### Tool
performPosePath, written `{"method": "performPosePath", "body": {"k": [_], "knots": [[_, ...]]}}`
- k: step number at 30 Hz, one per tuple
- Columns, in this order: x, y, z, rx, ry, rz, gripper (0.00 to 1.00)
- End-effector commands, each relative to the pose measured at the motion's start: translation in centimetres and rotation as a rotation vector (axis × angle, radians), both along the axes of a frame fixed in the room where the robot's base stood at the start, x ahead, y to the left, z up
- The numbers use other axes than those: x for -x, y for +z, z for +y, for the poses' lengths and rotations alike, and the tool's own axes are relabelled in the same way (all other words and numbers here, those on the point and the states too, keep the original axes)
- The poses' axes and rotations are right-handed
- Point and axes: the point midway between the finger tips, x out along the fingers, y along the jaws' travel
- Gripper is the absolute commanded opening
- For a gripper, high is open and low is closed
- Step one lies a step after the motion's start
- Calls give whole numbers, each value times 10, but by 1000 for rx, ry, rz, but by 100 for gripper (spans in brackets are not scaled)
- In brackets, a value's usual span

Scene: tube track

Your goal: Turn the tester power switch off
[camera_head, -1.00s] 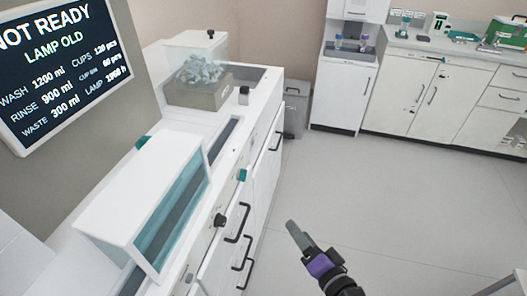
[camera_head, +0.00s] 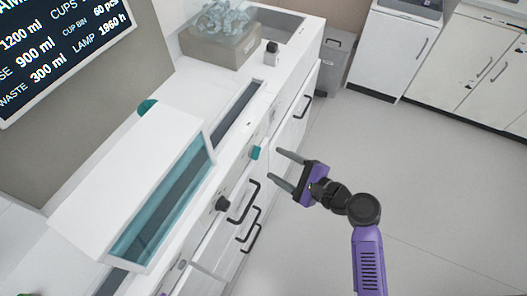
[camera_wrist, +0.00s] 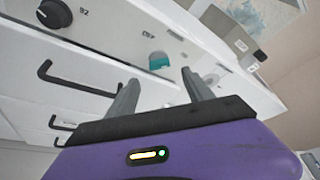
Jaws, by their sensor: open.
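The tester is a long white machine (camera_head: 185,92) along the left, with controls on its front. A teal control (camera_head: 255,152) sits on that front; it also shows in the wrist view (camera_wrist: 158,60). A black round knob (camera_head: 222,203) is nearer the camera on the same front, and shows at the upper left of the wrist view (camera_wrist: 55,13). I cannot tell for certain which one is the power switch; the labels are too small or blurred. My gripper (camera_head: 275,166) is open and empty, just right of the teal control, fingers pointing at the front, apart from it.
Black bar handles (camera_head: 245,203) stick out of the front below the controls. A white box with a teal window (camera_head: 165,200) stands on top. A grey bin (camera_head: 336,57) stands beyond. The floor (camera_head: 440,160) on the right is clear.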

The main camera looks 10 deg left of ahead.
Motion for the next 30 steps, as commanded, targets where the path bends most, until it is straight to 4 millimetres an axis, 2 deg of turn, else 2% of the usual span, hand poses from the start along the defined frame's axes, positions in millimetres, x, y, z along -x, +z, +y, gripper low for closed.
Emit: {"method": "performPosePath", "body": {"k": [13, 18, 26, 30], "knots": [[-35, -17, 49, 2, 1, -2, 60], [-41, -19, 56, 2, 0, -3, 60], [-41, -20, 56, 3, -1, -3, 60], [-41, -20, 56, 3, -1, -3, 32]]}}
